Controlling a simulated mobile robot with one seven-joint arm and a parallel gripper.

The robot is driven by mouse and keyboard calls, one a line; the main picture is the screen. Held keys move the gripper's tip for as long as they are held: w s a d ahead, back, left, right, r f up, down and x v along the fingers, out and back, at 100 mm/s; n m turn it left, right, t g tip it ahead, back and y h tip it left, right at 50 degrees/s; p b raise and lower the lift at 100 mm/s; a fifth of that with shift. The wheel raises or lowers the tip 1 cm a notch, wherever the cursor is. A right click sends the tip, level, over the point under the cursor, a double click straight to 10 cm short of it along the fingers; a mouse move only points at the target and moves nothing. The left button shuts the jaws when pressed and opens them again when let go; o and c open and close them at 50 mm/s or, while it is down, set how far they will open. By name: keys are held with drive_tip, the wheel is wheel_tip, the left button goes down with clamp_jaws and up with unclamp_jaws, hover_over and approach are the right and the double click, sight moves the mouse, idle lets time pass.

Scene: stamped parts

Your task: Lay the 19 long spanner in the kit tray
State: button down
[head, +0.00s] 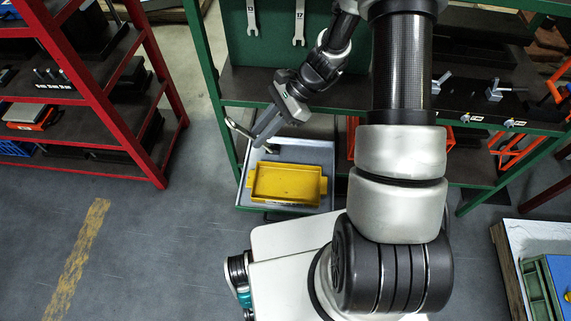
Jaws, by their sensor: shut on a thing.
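My gripper (259,140) is shut on a silver spanner and points down and to the left. One ring or jaw end of the spanner (234,127) sticks out to the left of the fingers. Its middle is partly hidden by the fingers, and its size mark cannot be read. The yellow kit tray (287,199) lies on a grey cart top (251,205), below and slightly right of my gripper in the picture. The visible floor of the tray is bare. The spanner is beyond the tray's far edge in the picture; its height above the cart cannot be told.
Spanners marked 13 (252,18) and 17 (299,22) hang on a green board (272,42) behind. A green-framed shelf (240,88) stands behind the cart. A red rack (110,100) is at left, a wooden-edged crate (508,265) at lower right. Floor at left is clear.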

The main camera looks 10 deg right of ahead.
drive_tip(key=f+n+g+h, duration=0.1)
drive_tip(key=f+n+h, duration=0.1)
drive_tip(key=f+n, duration=0.1)
drive_tip(key=s+f+n+h+b, duration=0.1)
drive_tip(key=f+n+h, duration=0.1)
drive_tip(key=f+n, duration=0.1)
drive_tip(key=f+n+g+h+b, duration=0.1)
drive_tip(key=f+n, duration=0.2)
drive_tip(key=shift+s+d+f+g+h, duration=0.3)
drive_tip(key=shift+s+d+h, duration=0.1)
drive_tip(key=w+d+f+n+t+b, duration=0.1)
drive_tip(key=w+d+f+n+b, duration=0.1)
drive_tip(key=f+n, duration=0.5)
drive_tip(key=w+d+f+n+t+b, duration=0.2)
drive_tip(key=w+d+f+n+b, duration=0.1)
drive_tip(key=w+f+n, duration=0.2)
drive_tip(key=w+d+f+n+t+b, duration=0.2)
drive_tip(key=w+f+n, duration=0.2)
drive_tip(key=f+n, duration=0.5)
drive_tip(key=shift+d, duration=0.35)
drive_tip(key=shift+w+r+b, duration=0.1)
drive_tip(key=shift+b, duration=0.25)
drive_tip(key=b, duration=0.5)
hover_over(282, 178)
drive_tip(key=d, duration=0.1)
wheel_tip(282, 178, down, 6)
drive_tip(key=shift+f, duration=2)
